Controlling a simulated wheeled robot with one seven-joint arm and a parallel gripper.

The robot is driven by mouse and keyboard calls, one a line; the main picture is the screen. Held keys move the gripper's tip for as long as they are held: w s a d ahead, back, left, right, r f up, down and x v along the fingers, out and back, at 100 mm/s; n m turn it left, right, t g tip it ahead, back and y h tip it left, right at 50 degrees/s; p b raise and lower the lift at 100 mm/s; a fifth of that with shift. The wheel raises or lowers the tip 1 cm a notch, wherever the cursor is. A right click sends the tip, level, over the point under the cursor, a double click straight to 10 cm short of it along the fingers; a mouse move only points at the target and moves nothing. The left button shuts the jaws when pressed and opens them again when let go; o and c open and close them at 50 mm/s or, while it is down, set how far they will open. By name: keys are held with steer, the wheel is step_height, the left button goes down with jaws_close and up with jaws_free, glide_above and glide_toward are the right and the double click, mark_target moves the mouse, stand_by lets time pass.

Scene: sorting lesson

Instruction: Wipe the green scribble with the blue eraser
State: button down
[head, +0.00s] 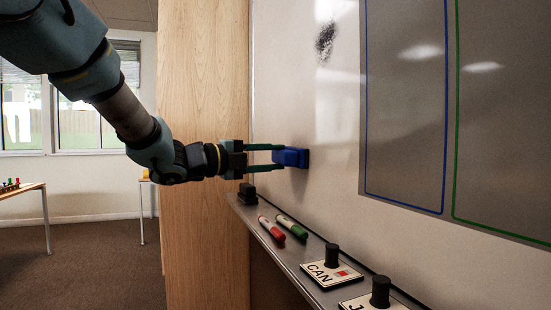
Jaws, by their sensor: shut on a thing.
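My gripper (279,157) is shut on the blue eraser (292,157). The eraser's dark pad side faces the whiteboard (290,90) and appears to be at its surface, in the lower left part of the board. No green scribble shows in the head view; whether some of it is hidden behind the eraser I cannot tell. A black scribble (326,42) is on the board above and to the right of the eraser.
The tray (305,256) below the board bears a black block (247,194), a red marker (271,229), a green marker (292,228), and a CAN card (320,276) and another card (372,303) with black knobs. Grey panel (404,100) with blue and green outlines at right.

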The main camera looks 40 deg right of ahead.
steer(key=w+v, duration=0.1)
steer(key=v, duration=0.5)
steer(key=shift+b, duration=0.35)
stand_by(0.5)
steer(key=shift+w+b+v, duration=0.25)
steer(key=shift+b+v, duration=0.15)
steer(key=shift+v, duration=0.95)
